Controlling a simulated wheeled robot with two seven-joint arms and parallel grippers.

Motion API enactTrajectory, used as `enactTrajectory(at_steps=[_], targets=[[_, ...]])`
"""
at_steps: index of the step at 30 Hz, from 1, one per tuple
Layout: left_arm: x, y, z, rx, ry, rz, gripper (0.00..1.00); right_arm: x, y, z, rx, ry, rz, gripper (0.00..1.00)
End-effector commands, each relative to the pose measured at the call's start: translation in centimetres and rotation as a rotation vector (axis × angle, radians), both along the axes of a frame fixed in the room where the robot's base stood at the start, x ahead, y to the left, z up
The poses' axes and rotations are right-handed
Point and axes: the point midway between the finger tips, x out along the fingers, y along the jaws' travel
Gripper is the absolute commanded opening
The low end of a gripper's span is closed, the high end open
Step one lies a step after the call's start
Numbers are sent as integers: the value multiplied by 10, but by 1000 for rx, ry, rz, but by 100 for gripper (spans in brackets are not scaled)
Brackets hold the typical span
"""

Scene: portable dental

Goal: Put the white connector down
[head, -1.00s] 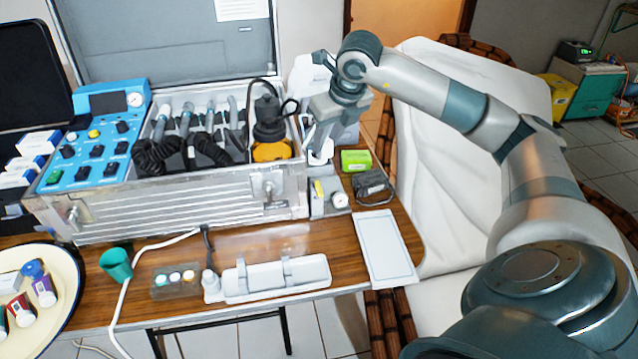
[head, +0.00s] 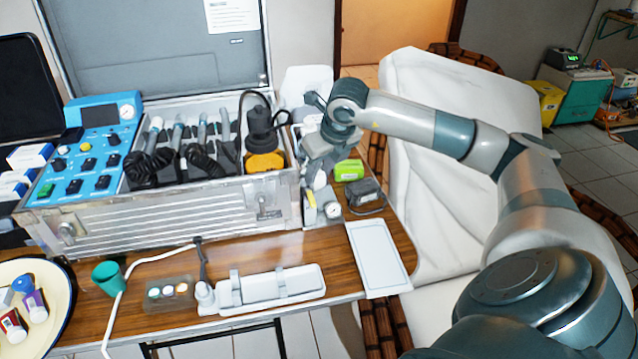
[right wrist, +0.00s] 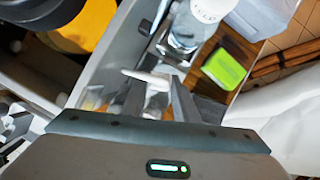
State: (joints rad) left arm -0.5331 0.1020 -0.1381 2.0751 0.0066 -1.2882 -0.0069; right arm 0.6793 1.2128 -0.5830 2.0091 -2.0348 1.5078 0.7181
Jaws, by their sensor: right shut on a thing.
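My right gripper (head: 318,177) is low beside the right end of the metal case, above the small grey unit with a round gauge (head: 328,210). In the right wrist view the gripper (right wrist: 158,82) is shut on a slim white piece, the white connector (right wrist: 143,76), which lies crosswise between the fingertips. In the head view the connector is hard to make out against the fingers and the pale items there. I cannot tell whether it touches anything below. My left gripper is not in view.
The open metal case (head: 170,228) stands left of the gripper. A bright green box (head: 349,170) and a dark device with a cable (head: 363,192) sit close on the right. A white flat tray (head: 378,258) lies in front. Bare wood (head: 270,247) shows before the case.

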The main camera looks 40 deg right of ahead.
Motion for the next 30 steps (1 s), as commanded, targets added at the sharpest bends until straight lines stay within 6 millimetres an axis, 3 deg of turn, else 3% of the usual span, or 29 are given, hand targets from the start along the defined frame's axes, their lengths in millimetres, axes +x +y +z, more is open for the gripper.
enactTrajectory(at_steps=[5,15,30], targets=[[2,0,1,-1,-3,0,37,0,0,-3,0,1,0,5],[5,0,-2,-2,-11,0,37,-1,0,-36,0,2,0,5],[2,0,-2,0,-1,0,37,0,0,-39,0,0,0,5]])
